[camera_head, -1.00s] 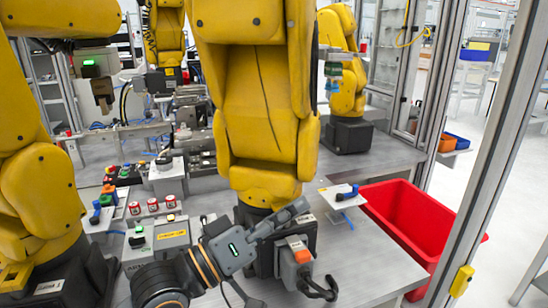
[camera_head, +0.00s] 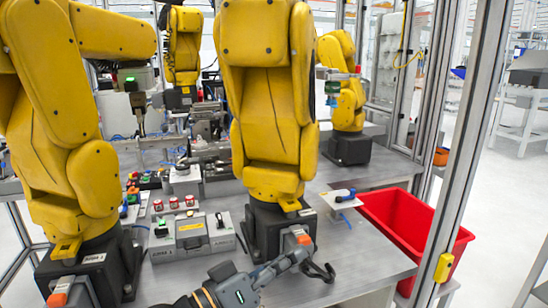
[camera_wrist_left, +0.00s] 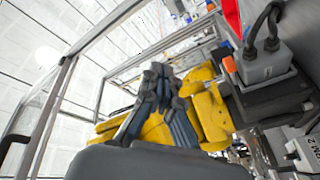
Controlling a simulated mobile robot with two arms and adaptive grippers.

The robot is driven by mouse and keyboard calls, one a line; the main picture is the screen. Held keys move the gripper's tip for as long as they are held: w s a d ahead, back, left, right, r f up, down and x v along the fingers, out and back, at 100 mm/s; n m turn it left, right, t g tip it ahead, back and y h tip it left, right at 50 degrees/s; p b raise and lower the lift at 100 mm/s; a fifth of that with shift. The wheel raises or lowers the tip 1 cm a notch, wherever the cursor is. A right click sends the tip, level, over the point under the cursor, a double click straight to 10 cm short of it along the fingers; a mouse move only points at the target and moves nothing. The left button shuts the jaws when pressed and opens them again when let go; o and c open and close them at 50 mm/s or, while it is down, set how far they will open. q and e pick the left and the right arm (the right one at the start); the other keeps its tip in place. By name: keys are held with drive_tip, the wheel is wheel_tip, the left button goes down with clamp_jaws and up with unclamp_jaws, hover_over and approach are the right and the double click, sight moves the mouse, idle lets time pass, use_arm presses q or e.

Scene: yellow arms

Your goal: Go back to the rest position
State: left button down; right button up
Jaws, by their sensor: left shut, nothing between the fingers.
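My left gripper (camera_head: 298,254) is at the bottom middle of the head view, in front of the base of the central yellow arm (camera_head: 268,100). Its dark fingers are shut with nothing between them. In the left wrist view the closed fingers (camera_wrist_left: 163,95) point up, with a yellow arm (camera_wrist_left: 208,110) behind them. My right gripper is in neither view.
A grey table (camera_head: 355,258) carries several yellow arms, including one at the left (camera_head: 55,120). A grey control box (camera_head: 190,238) and small red cans (camera_head: 174,203) stand on it. A red bin (camera_head: 410,230) is at the right, beside a metal frame post (camera_head: 455,150).

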use_arm(q)
drive_tip(key=s+a+f+g+y, duration=0.1)
drive_tip(key=s+a+f+y, duration=0.2)
drive_tip(key=f, duration=0.5)
drive_tip(key=s+a+f+n+y, duration=0.1)
drive_tip(key=s+a+f+y, duration=0.1)
drive_tip(key=a+f+y, duration=0.45)
drive_tip(key=s+a+f+g, duration=0.1)
drive_tip(key=s+a+f, duration=0.1)
drive_tip(key=f, duration=0.8)
drive_tip(key=s+a+f+g+y, duration=0.3)
drive_tip(key=s+a+f, duration=0.3)
drive_tip(key=s, duration=0.2)
drive_tip(key=s+a+f+g+y, duration=0.3)
drive_tip(key=s+a+f, duration=0.3)
drive_tip(key=s, duration=0.2)
wheel_tip(320, 180, down, 23)
drive_tip(key=s+g+p, duration=0.1)
drive_tip(key=p, duration=0.1)
drive_tip(key=s+a+f+g+p, duration=0.1)
drive_tip(key=s+a+f+p, duration=0.1)
drive_tip(key=s+f, duration=1.2)
drive_tip(key=s, duration=0.3)
drive_tip(key=shift+a+f+m, duration=0.25)
drive_tip(key=shift+a+m, duration=0.1)
drive_tip(key=shift+m, duration=0.05)
